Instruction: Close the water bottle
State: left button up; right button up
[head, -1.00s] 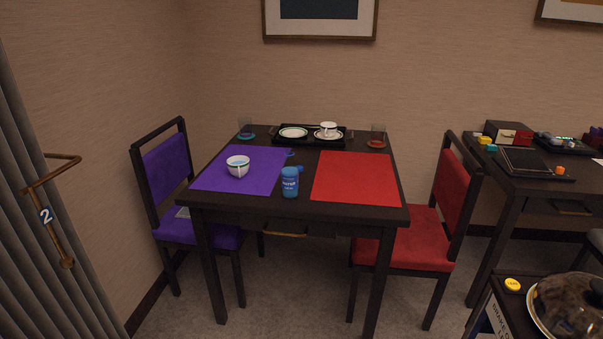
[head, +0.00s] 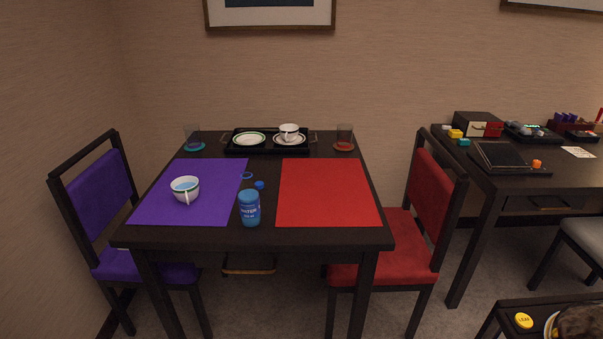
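A blue water bottle (head: 250,209) with a white label stands upright near the front edge of the dark table, between the purple mat and the red mat. A small blue cap (head: 259,185) lies on the table just behind it, apart from the bottle. A small blue ring (head: 246,176) lies farther back, to the left of the cap; I cannot tell whether it belongs to the bottle. Neither of my grippers shows in the head view.
A purple mat (head: 162,205) bears a bowl-like white cup (head: 185,190). A red mat (head: 325,200) is bare. A black tray (head: 267,149) with a plate and cup stands at the back, between two glasses. A purple chair (head: 100,180) and red chair (head: 432,200) flank the table.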

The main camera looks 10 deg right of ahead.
aim_at(247, 193)
jog(key=u, duration=0.25)
jog(key=i, duration=1)
jog(key=u, duration=0.6)
